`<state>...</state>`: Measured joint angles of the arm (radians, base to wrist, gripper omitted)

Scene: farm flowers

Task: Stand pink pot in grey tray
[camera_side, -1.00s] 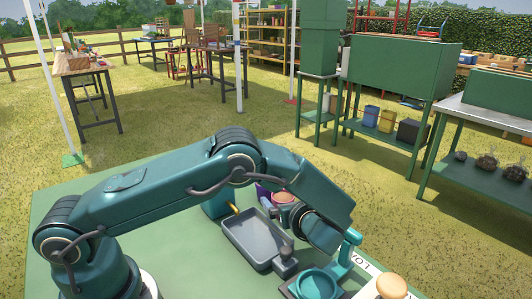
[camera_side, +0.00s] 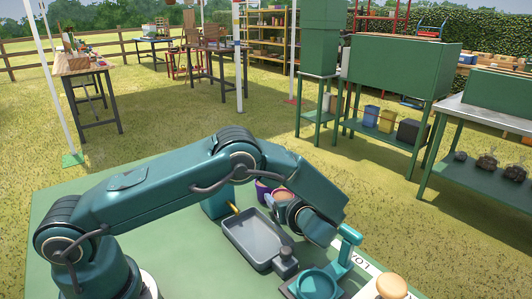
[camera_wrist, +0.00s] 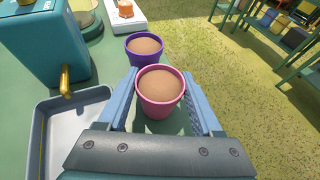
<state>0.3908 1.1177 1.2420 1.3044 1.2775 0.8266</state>
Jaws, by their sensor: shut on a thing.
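The pink pot (camera_wrist: 160,112), filled with brown soil, stands upright between the two blue fingers of my gripper (camera_wrist: 162,100) in the wrist view. My gripper is shut on it. In the side view my arm hides most of the pink pot and the fingers. The grey tray (camera_wrist: 44,140) lies to the left of my gripper in the wrist view, beside the pot, and looks empty. In the side view the grey tray (camera_side: 252,243) sits on the green table, left of my wrist.
A purple pot (camera_wrist: 132,54) of soil stands just beyond the pink pot. A teal tank with a yellow tap (camera_wrist: 65,79) stands at the tray's far end. A teal ring-shaped holder (camera_side: 318,283) and a wooden knob (camera_side: 392,287) are at the table's near right.

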